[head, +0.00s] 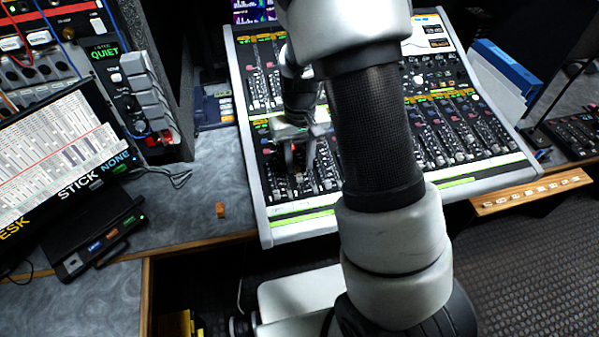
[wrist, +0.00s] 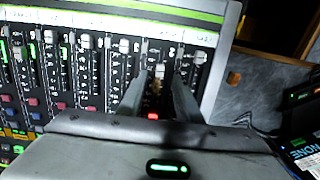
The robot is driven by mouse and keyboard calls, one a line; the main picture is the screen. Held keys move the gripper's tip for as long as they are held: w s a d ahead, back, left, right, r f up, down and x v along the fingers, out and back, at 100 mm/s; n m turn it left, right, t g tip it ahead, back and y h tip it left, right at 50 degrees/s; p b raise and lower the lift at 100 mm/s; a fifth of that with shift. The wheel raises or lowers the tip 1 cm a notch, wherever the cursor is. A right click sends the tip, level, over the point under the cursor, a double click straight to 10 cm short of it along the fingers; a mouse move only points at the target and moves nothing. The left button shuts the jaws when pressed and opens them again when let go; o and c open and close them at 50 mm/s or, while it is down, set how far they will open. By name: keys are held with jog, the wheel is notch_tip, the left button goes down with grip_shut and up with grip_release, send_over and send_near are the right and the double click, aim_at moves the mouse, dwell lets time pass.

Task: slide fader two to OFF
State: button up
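The fader console (head: 262,215) is a tilted mixing desk with rows of light-capped faders. My gripper (head: 299,168) is over the left end of its near fader row, fingers pointing down. In the wrist view, my gripper (wrist: 160,78) is open, its two fingers apart. A pale fader cap (wrist: 159,71), second from the console's right edge there and apparently fader two, shows between the fingertips. I cannot tell whether they touch it. The outermost cap (wrist: 200,57) stands just right of the fingers. Lettering beside the slots is too small to read.
Other fader caps (wrist: 124,46) stand close beside the fingers. A wooden ledge (head: 530,191) lies at the console's front right. A small orange block (head: 220,210) sits on the grey desk (head: 195,223) to the left. A black box (head: 95,240) stands farther left.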

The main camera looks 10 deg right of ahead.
aim_at(300, 176)
jog(key=shift+f, duration=2.3)
jog(key=shift+c, duration=0.2)
grip_shut()
